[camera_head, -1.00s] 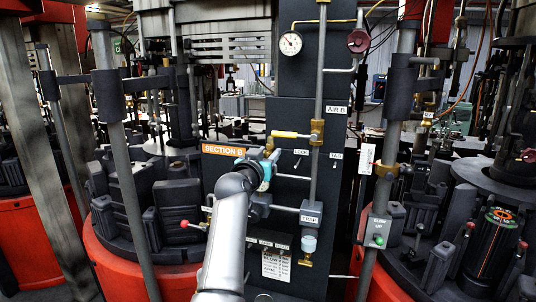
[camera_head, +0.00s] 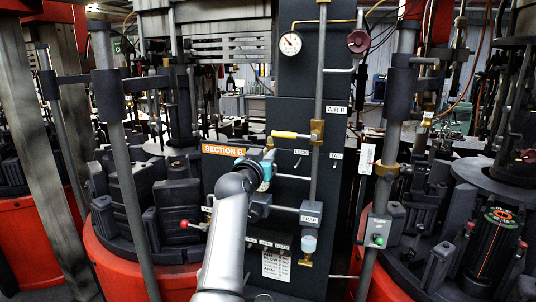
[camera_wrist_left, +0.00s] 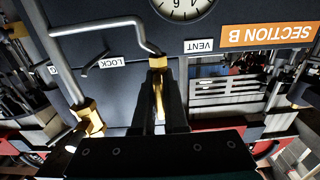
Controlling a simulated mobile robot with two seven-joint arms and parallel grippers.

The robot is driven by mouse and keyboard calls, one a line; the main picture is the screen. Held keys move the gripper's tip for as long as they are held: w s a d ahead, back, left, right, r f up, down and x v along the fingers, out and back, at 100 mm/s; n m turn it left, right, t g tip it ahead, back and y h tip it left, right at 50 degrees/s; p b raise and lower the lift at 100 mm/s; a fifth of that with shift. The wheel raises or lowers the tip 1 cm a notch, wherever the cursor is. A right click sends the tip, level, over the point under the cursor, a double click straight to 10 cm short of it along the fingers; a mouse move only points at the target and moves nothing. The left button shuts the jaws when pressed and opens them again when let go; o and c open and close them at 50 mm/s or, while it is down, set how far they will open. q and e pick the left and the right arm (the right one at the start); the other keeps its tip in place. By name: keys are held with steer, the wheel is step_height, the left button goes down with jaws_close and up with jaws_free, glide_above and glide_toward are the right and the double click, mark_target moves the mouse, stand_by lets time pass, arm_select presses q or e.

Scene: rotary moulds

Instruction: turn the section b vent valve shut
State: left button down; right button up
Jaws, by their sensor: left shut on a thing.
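The section B vent valve is a small brass valve whose body (camera_wrist_left: 157,62) shows in the left wrist view, beside the VENT label (camera_wrist_left: 199,45), at the end of a bent grey pipe. Its brass handle (camera_wrist_left: 159,92) is between the dark fingers of my left gripper (camera_wrist_left: 160,97), which is shut on it. My right gripper is not in view.
A yellow lever (camera_head: 286,134) of another brass valve (camera_head: 317,132) is just above my left gripper. A LOCK switch (camera_head: 297,163) is to the right, and a TRAP block (camera_head: 311,213) lower right. Posts (camera_head: 125,170) and dark moulds stand on the left.

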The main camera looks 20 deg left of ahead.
arm_select(q)
steer(key=shift+m, duration=0.4)
steer(key=shift+d+f+m+p, duration=0.1)
steer(key=shift+m+p, duration=1.85)
steer(key=shift+m, duration=2.55)
steer(key=shift+d+f+m+p, duration=0.1)
steer(key=shift+m+p, duration=1.8)
steer(key=shift+m, duration=2.6)
steer(key=c, duration=1)
jaws_free()
steer(key=shift+o, duration=0.2)
steer(key=shift+s, duration=0.15)
